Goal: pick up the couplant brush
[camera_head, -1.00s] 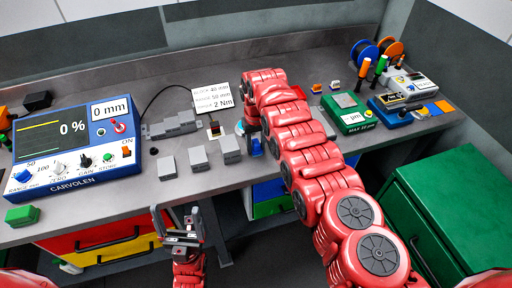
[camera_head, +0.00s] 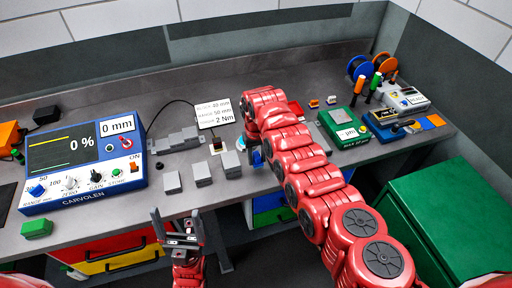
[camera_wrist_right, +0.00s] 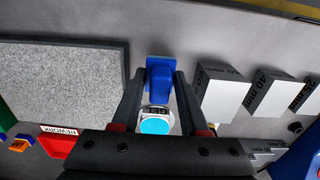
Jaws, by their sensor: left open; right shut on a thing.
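In the right wrist view, my right gripper (camera_wrist_right: 158,105) has its two fingers on either side of a blue piece (camera_wrist_right: 160,76), which I take to be the couplant brush; its bristles cannot be made out. A small white round thing with a cyan top (camera_wrist_right: 155,124) shows just below it, between the fingers. In the head view, a bit of blue (camera_head: 257,158) shows at the table's front edge beside my right arm, which hides most of the right gripper. My left gripper (camera_head: 177,222) is open and empty, in front of the table edge.
Grey blocks (camera_head: 203,174) stand left of my right arm, near the front edge. A blue console (camera_head: 85,165) fills the left of the table (camera_head: 300,75). A green box (camera_head: 345,130) stands right. In the wrist view, a grey slab (camera_wrist_right: 60,85) lies close left of the fingers.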

